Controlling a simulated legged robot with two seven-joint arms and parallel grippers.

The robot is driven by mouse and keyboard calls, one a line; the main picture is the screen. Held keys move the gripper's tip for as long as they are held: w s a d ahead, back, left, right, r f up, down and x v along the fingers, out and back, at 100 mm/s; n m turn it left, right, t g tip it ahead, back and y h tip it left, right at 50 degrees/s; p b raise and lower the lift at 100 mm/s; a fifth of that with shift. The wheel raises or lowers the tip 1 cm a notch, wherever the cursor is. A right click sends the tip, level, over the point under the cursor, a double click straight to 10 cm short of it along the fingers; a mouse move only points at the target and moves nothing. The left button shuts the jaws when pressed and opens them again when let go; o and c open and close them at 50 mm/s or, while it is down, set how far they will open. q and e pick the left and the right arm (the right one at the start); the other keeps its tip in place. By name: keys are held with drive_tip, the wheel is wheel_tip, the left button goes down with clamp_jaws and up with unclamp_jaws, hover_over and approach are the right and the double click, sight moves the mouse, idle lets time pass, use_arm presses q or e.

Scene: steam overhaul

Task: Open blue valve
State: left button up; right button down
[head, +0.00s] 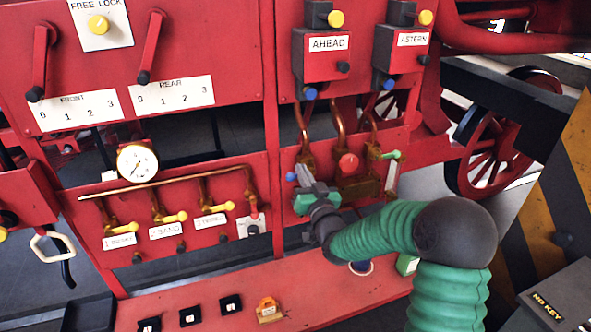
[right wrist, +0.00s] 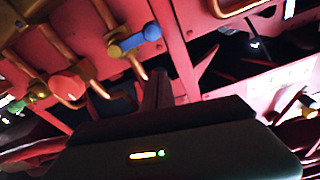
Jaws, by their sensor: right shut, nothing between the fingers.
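The blue valve (head: 290,176) sits on the red panel at the left end of a brass pipe group. In the head view only its blue tip shows, pointing left; my right gripper hides the rest. In the right wrist view the blue handle (right wrist: 136,40) lies nearly level, with its brass fitting at its left. My right gripper (head: 303,172) is shut and empty, in front of the panel just right of the blue tip. Its fingers (right wrist: 158,84) show below the handle in the right wrist view, seemingly apart from it; contact is hard to tell. My left gripper is not in view.
A red knob (head: 348,163) and a green-handled valve (head: 390,155) are to the right on the same pipes. A gauge (head: 137,161) and yellow-handled valves (head: 175,217) are to the left. A red shelf (head: 330,294) with small items runs below.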

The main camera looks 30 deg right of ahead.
sight(295, 174)
drive_tip(key=x, duration=0.1)
drive_tip(key=p+x, duration=0.1)
drive_tip(key=x, duration=0.1)
drive_tip(key=p+x, duration=0.1)
drive_tip(key=x, duration=0.1)
drive_tip(key=shift+w+a+f, duration=0.1)
drive_tip(key=shift+w+a, duration=0.15)
drive_tip(key=shift+a, duration=0.05)
drive_tip(key=f, duration=0.1)
drive_tip(key=s+f+p, duration=0.1)
drive_tip(key=f, duration=0.1)
drive_tip(key=shift+a+f, duration=0.15)
drive_tip(key=shift+f, duration=0.15)
drive_tip(key=shift+w+a, duration=0.1)
